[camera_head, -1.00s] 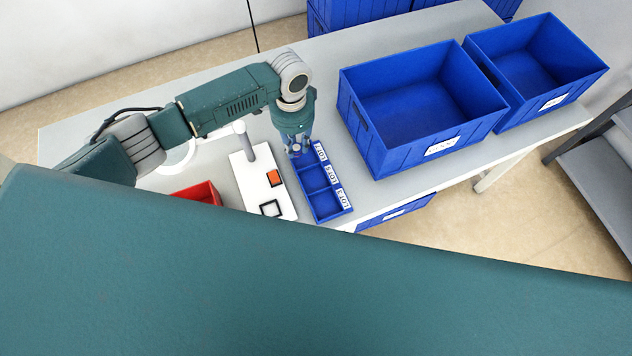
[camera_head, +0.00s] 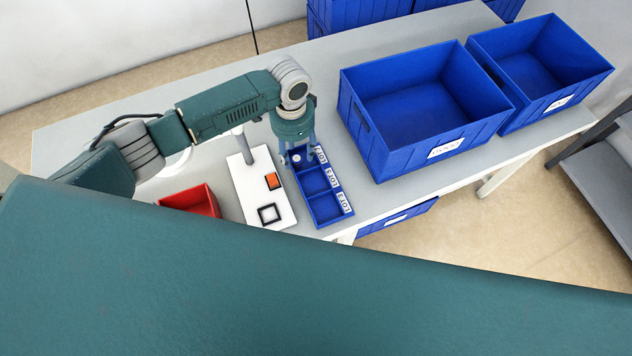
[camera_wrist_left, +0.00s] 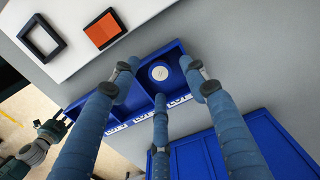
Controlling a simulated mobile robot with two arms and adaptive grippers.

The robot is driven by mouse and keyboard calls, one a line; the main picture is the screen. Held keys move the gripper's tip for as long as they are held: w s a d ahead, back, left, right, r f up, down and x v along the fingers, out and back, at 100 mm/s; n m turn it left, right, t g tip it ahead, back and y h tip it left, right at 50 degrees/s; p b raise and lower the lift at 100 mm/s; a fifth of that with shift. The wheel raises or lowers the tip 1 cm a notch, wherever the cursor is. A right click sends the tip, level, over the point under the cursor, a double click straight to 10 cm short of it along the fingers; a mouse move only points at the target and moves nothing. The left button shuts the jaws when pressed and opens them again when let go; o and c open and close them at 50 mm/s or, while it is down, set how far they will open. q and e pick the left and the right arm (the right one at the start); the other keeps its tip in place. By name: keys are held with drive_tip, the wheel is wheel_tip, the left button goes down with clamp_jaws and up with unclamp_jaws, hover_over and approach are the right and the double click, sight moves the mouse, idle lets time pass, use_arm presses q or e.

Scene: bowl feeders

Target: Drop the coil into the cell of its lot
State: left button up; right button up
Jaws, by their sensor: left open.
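The coil (camera_head: 297,158) is a small pale disc with a light centre. It also shows in the wrist view (camera_wrist_left: 159,72), inside an end cell of the blue lot tray (camera_head: 326,204), the cell farthest from me in the head view. The tray has three cells in a row, with white lot labels along its right edge, too small to read surely. My left gripper (camera_head: 299,153) is open just above that cell, its fingers spread around the coil and apart from it. Part of my right gripper (camera_wrist_left: 45,135) shows at the wrist view's lower left; its jaw state is unclear.
A white device (camera_head: 243,193) with an orange switch and a grey post stands left of the tray. A red bin (camera_head: 190,200) is further left. Two large blue bins (camera_head: 365,150) (camera_head: 520,118) stand to the right. The grey table (camera_head: 100,110) is clear at the back left.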

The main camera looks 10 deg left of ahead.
use_arm(q)
wheel_tip(320, 180, up, 12)
idle(0.4)
drive_tip(key=shift+f, duration=0.1)
idle(0.3)
